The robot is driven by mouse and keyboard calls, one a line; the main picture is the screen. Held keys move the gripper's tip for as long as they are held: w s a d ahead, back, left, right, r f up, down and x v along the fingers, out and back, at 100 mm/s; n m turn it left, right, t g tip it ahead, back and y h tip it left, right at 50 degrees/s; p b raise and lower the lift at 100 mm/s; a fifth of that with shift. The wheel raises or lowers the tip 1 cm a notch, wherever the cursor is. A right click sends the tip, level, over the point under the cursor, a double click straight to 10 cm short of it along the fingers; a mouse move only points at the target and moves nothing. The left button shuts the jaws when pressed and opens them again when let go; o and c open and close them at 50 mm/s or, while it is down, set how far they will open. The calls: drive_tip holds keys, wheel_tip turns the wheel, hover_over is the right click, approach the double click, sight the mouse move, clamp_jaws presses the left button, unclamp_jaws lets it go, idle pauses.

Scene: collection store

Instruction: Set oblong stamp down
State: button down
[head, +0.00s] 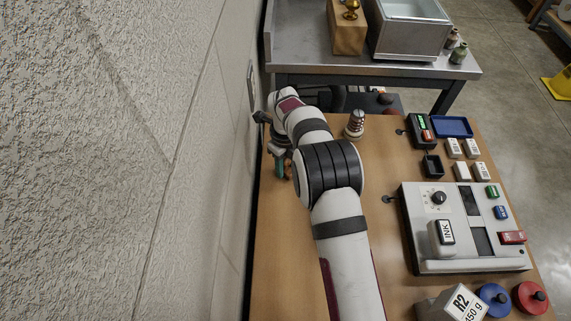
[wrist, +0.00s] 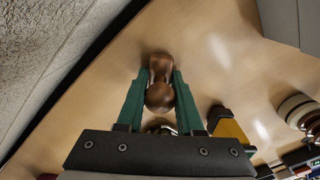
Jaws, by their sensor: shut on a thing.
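My gripper (wrist: 160,88) has green fingers closed on the brown, rounded wooden handle of a stamp (wrist: 160,96), which I take to be the oblong stamp. The handle sits between both fingertips in the wrist view. The stamp's base is mostly hidden by the handle and gripper, so I cannot tell its shape or whether it touches the wooden table (head: 285,235). In the head view my gripper (head: 281,163) is at the table's left side near the wall, partly hidden by my arm.
A yellow and dark object (wrist: 230,128) stands close right of the fingers. A ringed, pale piece (head: 354,124) stands right of my arm. A grey device (head: 425,255), a blue tray (head: 452,127) and small blocks fill the right side. The wall (head: 160,160) is close on the left.

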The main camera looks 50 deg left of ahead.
drive_tip(key=shift+f, duration=0.1)
drive_tip(key=c, duration=0.6)
unclamp_jaws()
drive_tip(key=shift+o, duration=0.2)
wheel_tip(320, 180, up, 12)
drive_tip(key=shift+r, duration=0.15)
drive_tip(key=d+r+n, duration=0.2)
drive_tip(key=d+r, duration=0.2)
drive_tip(key=d, duration=0.5)
drive_tip(key=w+d+r+n, duration=0.15)
drive_tip(key=d+r, duration=0.25)
drive_tip(key=d, duration=0.5)
drive_tip(key=d+r+n, duration=0.3)
drive_tip(key=d+r, duration=0.2)
drive_tip(key=d, duration=0.4)
drive_tip(key=s+d+f+n+y, duration=0.1)
drive_tip(key=s+d+f+n, duration=0.1)
drive_tip(key=s+d, duration=0.5)
drive_tip(key=s+d+f+n, duration=0.2)
drive_tip(key=s+d+n, duration=0.2)
drive_tip(key=s+d, duration=0.3)
drive_tip(key=s, duration=0.3)
drive_tip(key=shift+s+y, duration=0.3)
drive_tip(key=shift+y, duration=0.1)
